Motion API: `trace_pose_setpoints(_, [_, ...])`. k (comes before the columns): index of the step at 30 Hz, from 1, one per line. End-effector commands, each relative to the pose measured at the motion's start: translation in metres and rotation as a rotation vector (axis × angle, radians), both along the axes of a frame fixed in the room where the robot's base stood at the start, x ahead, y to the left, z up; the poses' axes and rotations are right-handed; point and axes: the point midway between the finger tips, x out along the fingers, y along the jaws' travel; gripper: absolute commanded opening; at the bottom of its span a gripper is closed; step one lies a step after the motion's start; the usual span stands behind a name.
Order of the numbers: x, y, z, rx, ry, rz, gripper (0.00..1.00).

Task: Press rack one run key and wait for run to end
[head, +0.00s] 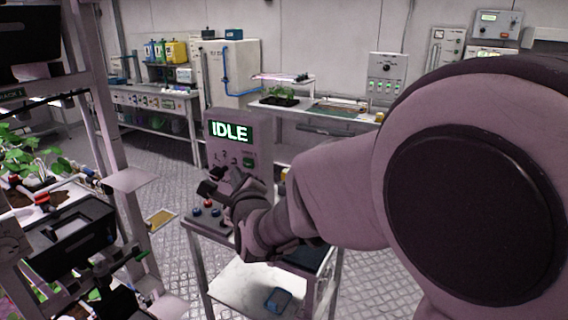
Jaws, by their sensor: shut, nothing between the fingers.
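A grey control box (216,122) stands on a small cart, its lit green display (230,132) reading IDLE. Below the display are a selector with small number marks and a green key (249,162); the key's label is too small to read. My gripper (207,188) is shut and empty in front of the lower left of the box. It hides part of the box's lower face. I cannot tell whether it touches anything. A red button (208,203) and blue knobs (197,212) show just below it.
A plant rack (112,130) with leafy plants (30,160) and a dark box (70,243) stands close at left. The cart (235,275) has a lower shelf. Benches with equipment line the back wall. My arm covers the right side.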

Motion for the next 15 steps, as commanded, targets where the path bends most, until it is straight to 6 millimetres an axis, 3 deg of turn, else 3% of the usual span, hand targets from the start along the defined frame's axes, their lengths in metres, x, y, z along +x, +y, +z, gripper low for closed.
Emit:
trace_pose_setpoints(6, [0.0127,-0.0059,-0.0022,-0.001,-0.001,-0.001,0.00])
trace_pose_setpoints(15, [0.0143,-0.0064,-0.0006,-0.002,-0.001,0.000,0.00])
